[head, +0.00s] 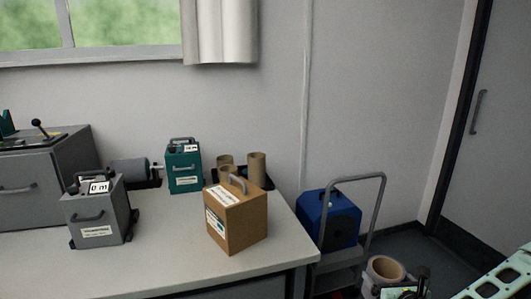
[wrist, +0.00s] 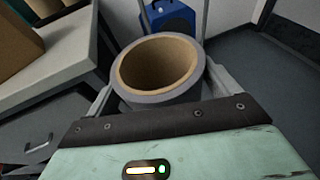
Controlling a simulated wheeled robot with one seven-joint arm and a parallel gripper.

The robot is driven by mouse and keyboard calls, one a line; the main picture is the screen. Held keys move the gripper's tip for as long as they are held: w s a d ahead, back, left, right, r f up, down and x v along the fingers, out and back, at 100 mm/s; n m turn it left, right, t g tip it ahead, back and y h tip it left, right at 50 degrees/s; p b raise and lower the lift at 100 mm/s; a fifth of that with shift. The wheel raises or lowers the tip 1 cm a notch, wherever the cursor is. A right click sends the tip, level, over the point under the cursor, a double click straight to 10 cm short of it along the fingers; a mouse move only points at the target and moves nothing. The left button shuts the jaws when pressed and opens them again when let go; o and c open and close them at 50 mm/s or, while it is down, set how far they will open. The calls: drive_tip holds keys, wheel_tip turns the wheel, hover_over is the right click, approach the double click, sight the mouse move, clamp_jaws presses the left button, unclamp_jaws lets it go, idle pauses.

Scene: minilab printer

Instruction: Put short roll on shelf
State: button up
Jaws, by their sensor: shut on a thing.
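The short roll (wrist: 190,91), a grey roll with a wide brown cardboard core, sits between the fingers of my gripper (wrist: 160,88) in the wrist view. My gripper is shut on it, with one finger on each side, and the open core faces the camera. In the head view the roll (head: 372,275) is at the lower right, right of the table and in front of the grey trolley. My gripper is mostly cut off or hidden there. I cannot tell which surface is the shelf.
A blue box (head: 327,218) sits on a grey trolley with a tall handle (head: 383,205). The table (head: 160,262) bears a brown box (head: 237,217), a teal box (head: 184,167), a grey box (head: 97,211) and brown tubes (head: 257,168). A door (head: 500,130) is at right.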

sight(394, 280)
drive_tip(key=s+r, duration=0.1)
drive_tip(key=s, duration=0.1)
drive_tip(key=s+r, duration=0.1)
drive_tip(key=s, duration=0.1)
drive_tip(key=shift+s+r, duration=0.1)
drive_tip(key=shift+r, duration=0.2)
drive_tip(key=s+f, duration=0.5)
drive_tip(key=shift+f, duration=0.2)
